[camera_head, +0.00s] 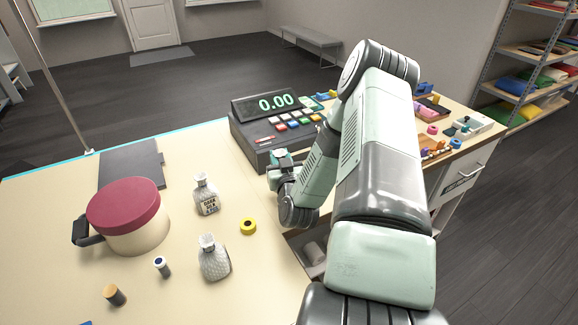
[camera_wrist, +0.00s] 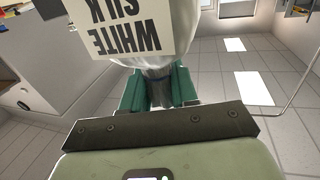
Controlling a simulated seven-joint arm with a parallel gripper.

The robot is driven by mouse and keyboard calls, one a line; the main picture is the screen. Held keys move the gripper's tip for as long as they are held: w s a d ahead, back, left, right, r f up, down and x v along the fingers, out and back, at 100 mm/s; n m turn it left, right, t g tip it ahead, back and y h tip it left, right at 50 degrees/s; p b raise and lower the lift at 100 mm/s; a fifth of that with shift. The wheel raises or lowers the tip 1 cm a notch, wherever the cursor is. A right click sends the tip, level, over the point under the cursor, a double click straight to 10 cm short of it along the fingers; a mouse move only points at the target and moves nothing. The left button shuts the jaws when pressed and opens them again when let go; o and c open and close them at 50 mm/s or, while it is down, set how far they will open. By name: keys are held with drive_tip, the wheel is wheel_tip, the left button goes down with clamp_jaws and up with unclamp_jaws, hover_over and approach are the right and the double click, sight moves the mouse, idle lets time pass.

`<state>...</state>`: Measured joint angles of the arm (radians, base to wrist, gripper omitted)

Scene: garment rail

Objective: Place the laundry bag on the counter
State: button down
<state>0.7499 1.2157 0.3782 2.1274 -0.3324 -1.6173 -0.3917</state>
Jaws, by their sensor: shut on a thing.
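My gripper (camera_wrist: 158,88) is shut on the gathered neck of a pale laundry bag (camera_wrist: 190,48), seen close in the wrist view. A cream tag on it reads "WHITE SILK", upside down. In the head view my gripper (camera_head: 284,163) is beside the cash register; its fingertips are small there, and I cannot make out the held bag. The counter (camera_head: 60,215) has a pale top. Two small grey-white bags with tied necks stand on it: one (camera_head: 207,198) with a tag ending in "SILK", and one (camera_head: 214,262) nearer, no readable tag.
A cash register (camera_head: 270,150) showing 0.00 stands at the counter's back. A red-lidded pot (camera_head: 124,222), a dark flat board (camera_head: 130,168), a yellow tape roll (camera_head: 248,226) and small stoppered items (camera_head: 115,295) occupy the left counter. Small goods crowd the right. Bare counter shows between the board and register.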

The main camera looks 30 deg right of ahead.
drive_tip(key=shift+f, duration=2.75)
drive_tip(key=shift+f, duration=0.15)
drive_tip(key=c, duration=0.9)
unclamp_jaws()
drive_tip(key=shift+o, duration=0.2)
drive_tip(key=v, duration=1.2)
